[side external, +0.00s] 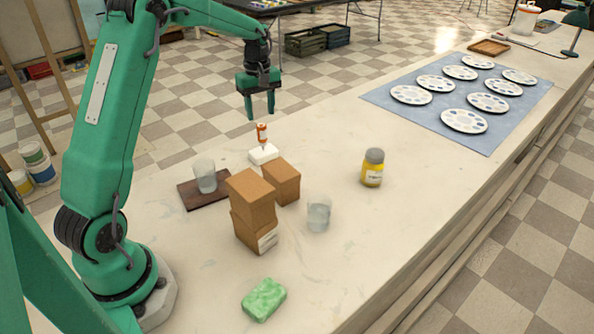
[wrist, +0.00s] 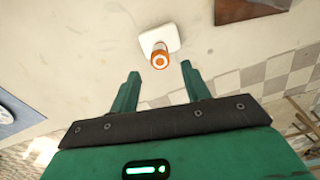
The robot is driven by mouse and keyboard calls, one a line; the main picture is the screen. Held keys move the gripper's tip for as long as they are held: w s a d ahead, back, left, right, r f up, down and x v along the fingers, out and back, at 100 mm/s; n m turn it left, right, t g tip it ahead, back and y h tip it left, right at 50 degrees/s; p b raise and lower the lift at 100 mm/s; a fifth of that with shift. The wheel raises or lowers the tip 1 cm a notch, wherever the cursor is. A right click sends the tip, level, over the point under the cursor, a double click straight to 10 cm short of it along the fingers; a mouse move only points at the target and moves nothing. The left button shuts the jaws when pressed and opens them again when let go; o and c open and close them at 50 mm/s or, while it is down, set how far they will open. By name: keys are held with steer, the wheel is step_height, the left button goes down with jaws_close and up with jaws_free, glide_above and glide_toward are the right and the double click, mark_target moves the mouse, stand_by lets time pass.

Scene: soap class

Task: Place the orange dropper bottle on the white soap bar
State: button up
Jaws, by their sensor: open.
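The orange dropper bottle (side external: 262,136) stands upright on the white soap bar (side external: 258,158) behind the brown boxes. In the wrist view the bottle (wrist: 159,58) shows from above with its orange top, over the white soap bar (wrist: 172,35). My gripper (side external: 260,114) is open and empty, a little above the bottle and apart from it. In the wrist view its two fingers (wrist: 160,76) are spread, with the bottle just beyond the gap between their tips.
Several brown boxes (side external: 251,200) are stacked just in front of the soap. A glass (side external: 204,177) stands on a dark board (side external: 186,195) to the left. Another glass (side external: 318,216), a yellow jar (side external: 373,168) and a green sponge-like block (side external: 264,299) stand apart. Palettes lie on a blue cloth (side external: 385,98).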

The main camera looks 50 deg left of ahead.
steer(key=shift+r, duration=2.05)
steer(key=s+d+r+m+t, duration=0.3)
steer(key=s+d+r+m, duration=0.5)
steer(key=s+d+r, duration=0.4)
steer(key=s+d+f+m+t, duration=0.1)
steer(key=s+d+f+m, duration=0.1)
steer(key=s+d+m, duration=0.2)
steer(key=s+d+f+m+t, duration=0.1)
steer(key=s+d+f+m, duration=0.2)
steer(key=s, duration=0.6)
steer(key=shift+s+d+f+m+t, duration=0.15)
steer(key=shift+s+d+m+t, duration=0.2)
steer(key=shift+d, duration=0.65)
